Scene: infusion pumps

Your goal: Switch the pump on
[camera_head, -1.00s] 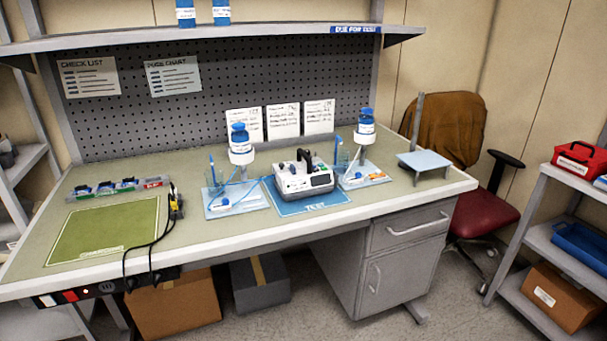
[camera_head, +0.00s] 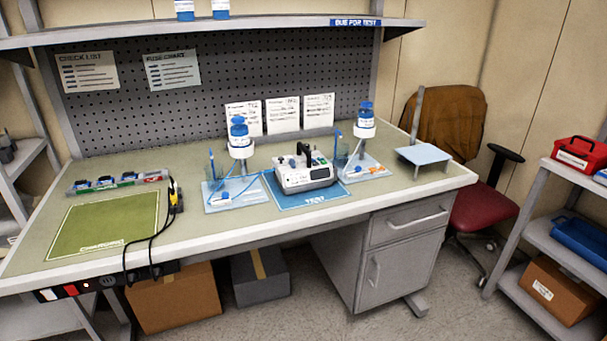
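The pump (camera_head: 306,178) is a white and grey box with a black handle on top. It stands on the blue test mat (camera_head: 306,199) near the front edge of the workbench. Its front carries a small dark display and some small controls, too small to make out, so I cannot tell whether it is on. Neither of my grippers is in view.
Stands with blue-capped bottles (camera_head: 240,135) (camera_head: 364,122) flank the pump. A green charging mat (camera_head: 103,225) lies at left, with black cables (camera_head: 158,238) beside it. A light blue plate (camera_head: 424,155) stands at right. A chair (camera_head: 470,205) and shelf cart (camera_head: 560,240) are further right.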

